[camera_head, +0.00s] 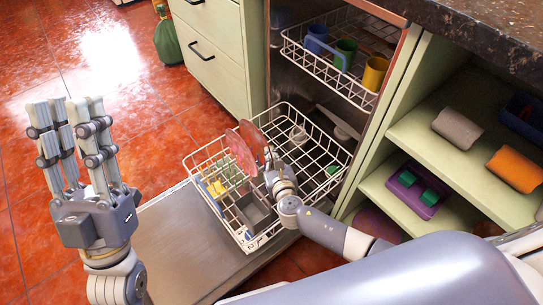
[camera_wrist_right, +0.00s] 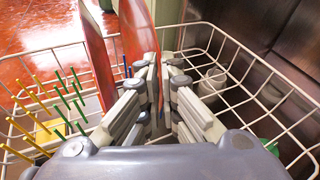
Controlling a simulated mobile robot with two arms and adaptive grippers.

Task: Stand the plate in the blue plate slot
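Two red plates stand on edge in the lower dishwasher rack (camera_head: 335,150). The right-hand plate (camera_head: 254,138) is at my right gripper (camera_head: 268,168); in the right wrist view this plate (camera_wrist_right: 139,32) runs down between the fingers (camera_wrist_right: 162,85), which look closed on its edge. The other plate (camera_head: 238,153) stands just left of it, also in the wrist view (camera_wrist_right: 96,52). Blue pegs (camera_wrist_right: 127,66) show between the two plates; their lower parts and the held plate's bottom edge are hidden. My left gripper (camera_head: 73,105) is open and empty, fingers up, away from the rack.
Green pegs (camera_wrist_right: 70,98) and yellow pegs (camera_wrist_right: 28,105) stand left of the plates. A grey cutlery basket (camera_head: 254,212) is at the rack's front. The upper rack (camera_head: 300,58) holds cups. The dishwasher door (camera_head: 180,240) lies open; shelves (camera_head: 440,140) stand at right.

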